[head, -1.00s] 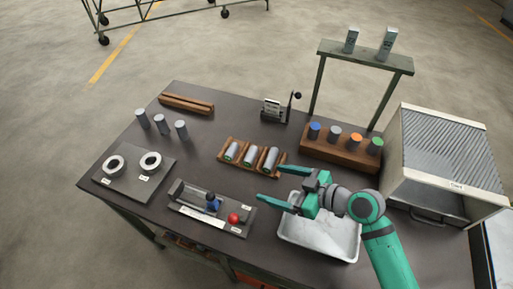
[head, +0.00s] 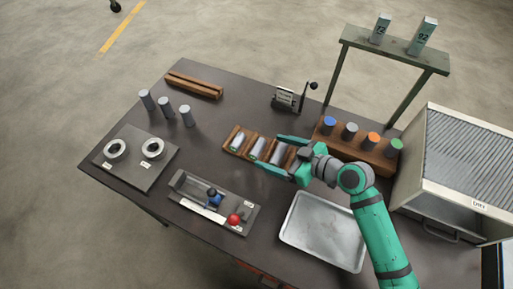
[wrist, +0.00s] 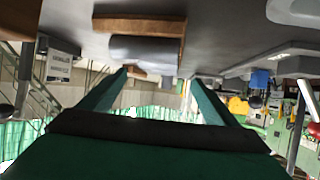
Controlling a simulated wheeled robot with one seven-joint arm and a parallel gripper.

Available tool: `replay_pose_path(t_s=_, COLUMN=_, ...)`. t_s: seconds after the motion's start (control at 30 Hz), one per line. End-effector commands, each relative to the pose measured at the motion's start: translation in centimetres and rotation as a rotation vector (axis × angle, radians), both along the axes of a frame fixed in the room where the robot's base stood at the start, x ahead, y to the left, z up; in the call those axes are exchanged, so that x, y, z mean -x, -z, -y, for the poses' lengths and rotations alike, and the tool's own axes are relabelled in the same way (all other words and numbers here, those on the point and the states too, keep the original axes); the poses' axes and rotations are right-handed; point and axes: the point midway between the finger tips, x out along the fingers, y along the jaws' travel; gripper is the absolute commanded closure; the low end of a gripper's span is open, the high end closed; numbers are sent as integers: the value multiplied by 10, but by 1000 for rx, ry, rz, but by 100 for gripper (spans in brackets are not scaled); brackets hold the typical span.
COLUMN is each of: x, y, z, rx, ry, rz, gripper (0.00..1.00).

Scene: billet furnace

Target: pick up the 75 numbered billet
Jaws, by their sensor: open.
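No number 75 is readable on any billet. Three grey billets lie in a wooden cradle (head: 229,147): the left billet (head: 238,141), the middle billet (head: 257,149) and the right billet (head: 278,154). The left and middle ones show green at their near ends. My gripper (head: 271,153) is open at the right billet, its fingers pointing left over the cradle. I cannot tell whether they touch the billet. In the wrist view a grey billet (wrist: 145,48) lies beyond the open fingertips (wrist: 158,80), beside a wooden bar (wrist: 138,24).
Three grey cylinders (head: 165,107) stand at the left. Behind my gripper, a wooden block (head: 345,145) holds billets with coloured tops. A stand (head: 395,50) carries blocks marked 72 and 92. An empty metal tray (head: 322,232) lies in front; a ribbed box (head: 470,150) is at the right.

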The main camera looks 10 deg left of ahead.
Motion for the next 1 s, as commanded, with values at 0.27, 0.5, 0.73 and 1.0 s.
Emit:
replay_pose_path(t_s=0.27, x=-10, y=17, z=-30, rx=1, ry=-15, rz=-1, gripper=17)
replay_pose_path(t_s=0.5, x=-18, y=28, z=-51, rx=0, ry=-15, rz=-2, gripper=17)
replay_pose_path(t_s=0.73, x=-19, y=29, z=-51, rx=0, ry=-12, rz=0, gripper=17)
replay_pose_path(t_s=1.0, x=-19, y=28, z=-50, rx=0, ry=-11, rz=-1, gripper=77)
